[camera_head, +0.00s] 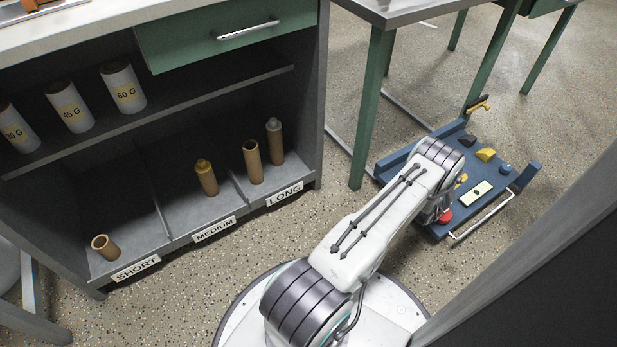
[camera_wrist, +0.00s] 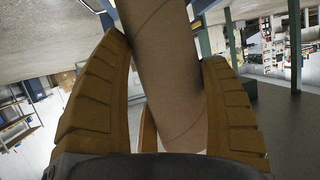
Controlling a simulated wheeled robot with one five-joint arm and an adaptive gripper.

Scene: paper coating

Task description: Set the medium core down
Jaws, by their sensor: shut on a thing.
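A brown cardboard core (camera_wrist: 165,65) fills the middle of the wrist view, and its length cannot be told there. My gripper (camera_wrist: 163,60) is shut on it, with one ridged finger on each side. In the head view my arm hides the gripper and the held core. The MEDIUM bay (camera_head: 180,205) of the lower shelf holds one upright core with a yellow top (camera_head: 206,177). Its label (camera_head: 214,229) is on the front edge.
The LONG bay holds a brown core (camera_head: 252,162) and a grey-topped core (camera_head: 274,141). The SHORT bay has one short core (camera_head: 105,247). A blue cart (camera_head: 455,228) with small parts is beside my arm. A green table leg (camera_head: 371,110) stands behind it.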

